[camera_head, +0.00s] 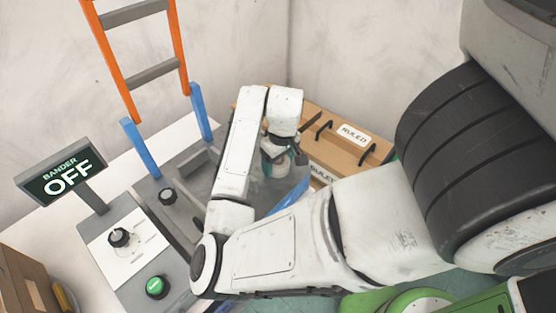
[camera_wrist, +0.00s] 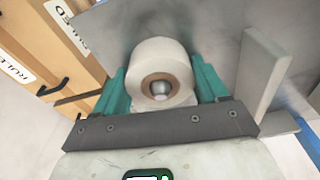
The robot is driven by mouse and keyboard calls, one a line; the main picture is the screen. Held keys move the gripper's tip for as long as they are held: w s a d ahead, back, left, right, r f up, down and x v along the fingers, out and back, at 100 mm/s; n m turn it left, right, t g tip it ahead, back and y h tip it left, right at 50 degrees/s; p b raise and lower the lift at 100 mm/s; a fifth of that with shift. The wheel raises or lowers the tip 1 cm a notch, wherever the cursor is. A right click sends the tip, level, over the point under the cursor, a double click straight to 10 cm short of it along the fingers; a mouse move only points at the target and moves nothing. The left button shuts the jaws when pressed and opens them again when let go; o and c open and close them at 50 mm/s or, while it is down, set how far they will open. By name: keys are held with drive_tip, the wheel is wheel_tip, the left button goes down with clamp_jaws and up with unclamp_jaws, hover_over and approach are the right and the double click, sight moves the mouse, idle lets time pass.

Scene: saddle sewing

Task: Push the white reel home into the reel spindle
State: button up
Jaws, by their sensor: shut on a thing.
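The white reel (camera_wrist: 163,57) sits between the two teal fingers of my gripper (camera_wrist: 162,85) in the wrist view. The fingers are shut on its sides. The reel has a brown core, and a rounded metal tip, which looks like the reel spindle (camera_wrist: 160,88), shows inside the core's hole. How far the reel sits along the spindle I cannot tell. In the head view the reel (camera_head: 276,165) is partly visible below my wrist, over the grey machine surface, and my gripper (camera_head: 280,156) is mostly hidden by my wrist.
A wooden drawer unit (camera_head: 372,152) labelled "RULED" with black handles stands behind. A sign (camera_head: 62,181) reads "BANDER OFF" above a panel with a black knob (camera_head: 120,237) and a green button (camera_head: 156,286). Blue posts (camera_head: 141,148) and an orange ladder (camera_head: 137,75) are at left. A grey upright plate (camera_wrist: 263,70) stands close right.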

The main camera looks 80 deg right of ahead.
drive_tip(key=o, duration=1.1)
drive_tip(key=shift+o, duration=0.2)
wheel_tip(320, 180, up, 11)
drive_tip(key=s+p, duration=0.1)
drive_tip(key=shift+a+f+p, duration=0.15)
drive_tip(key=shift+a+p, duration=0.25)
drive_tip(key=shift+s, duration=0.1)
